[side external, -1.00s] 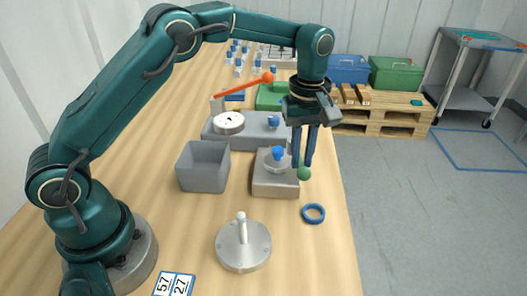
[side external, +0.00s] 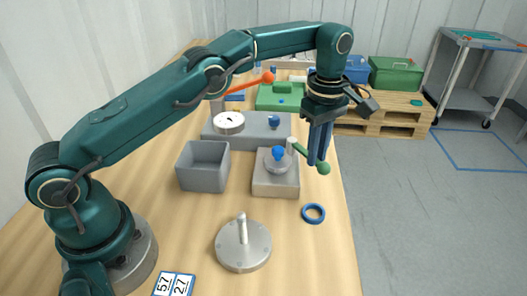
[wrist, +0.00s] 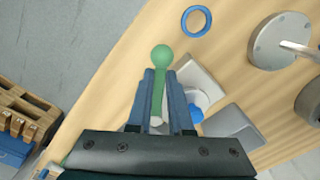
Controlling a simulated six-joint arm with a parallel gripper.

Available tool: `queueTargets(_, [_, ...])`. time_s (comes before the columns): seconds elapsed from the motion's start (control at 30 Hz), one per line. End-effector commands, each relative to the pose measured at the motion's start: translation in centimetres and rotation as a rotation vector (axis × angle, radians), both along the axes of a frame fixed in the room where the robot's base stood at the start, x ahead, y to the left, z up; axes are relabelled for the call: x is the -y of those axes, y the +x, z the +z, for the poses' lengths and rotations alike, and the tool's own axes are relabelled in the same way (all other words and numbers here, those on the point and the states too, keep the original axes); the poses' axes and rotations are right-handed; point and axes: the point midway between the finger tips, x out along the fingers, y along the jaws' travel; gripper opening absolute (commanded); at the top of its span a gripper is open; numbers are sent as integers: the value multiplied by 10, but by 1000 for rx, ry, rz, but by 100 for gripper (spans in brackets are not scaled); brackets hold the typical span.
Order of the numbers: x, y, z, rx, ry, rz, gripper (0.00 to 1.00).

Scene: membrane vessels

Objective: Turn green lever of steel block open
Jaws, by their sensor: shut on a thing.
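The steel block (side external: 275,185) is a low grey-beige block near the table's right edge, with a round fitting and blue knob (side external: 278,152) on top. Its green lever (side external: 301,151) runs from a pale post (side external: 290,145) at the block's back right out over the table edge, ending in a green ball (side external: 324,168). My gripper (side external: 318,163) is shut on the lever, its blue fingers pointing down close to the ball. In the wrist view the lever's green ball (wrist: 162,54) shows past the fingertips (wrist: 160,75), with the rod between the two fingers.
A blue ring (side external: 313,213) and a round steel plate with a white-topped post (side external: 243,247) lie in front. A grey open bin (side external: 203,168) stands left of the block. Behind is a grey block with a dial (side external: 229,122) and an orange lever (side external: 250,85).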

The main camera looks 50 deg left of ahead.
Motion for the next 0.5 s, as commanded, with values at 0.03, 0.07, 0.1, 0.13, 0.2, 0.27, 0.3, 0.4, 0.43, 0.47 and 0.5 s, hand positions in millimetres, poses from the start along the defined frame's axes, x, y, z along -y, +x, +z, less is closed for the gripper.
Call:
queueTargets(0.03, [-1, 1, 1, 2, 2, 5, 0])
queueTargets(0.07, [-1, 1, 0, 2, 2, 6, 0])
queueTargets(0.1, [-1, 1, 1, 2, 2, 7, 0])
queueTargets(0.13, [-1, 1, 1, 2, 2, 8, 0])
queueTargets(0.2, [-1, 1, 1, 3, 2, 8, 0])
queueTargets(0.27, [-1, 1, 1, 2, 2, 8, 0])
queueTargets(0.3, [-1, 1, 1, 2, 2, 8, 0])
queueTargets(0.4, [-1, 1, 1, 2, 2, 8, 0])
queueTargets(0.43, [-1, 1, 1, 2, 2, 8, 0])
queueTargets(0.47, [-1, 1, 1, 2, 2, 8, 0])
queueTargets(0.5, [-1, 1, 1, 2, 2, 8, 34])
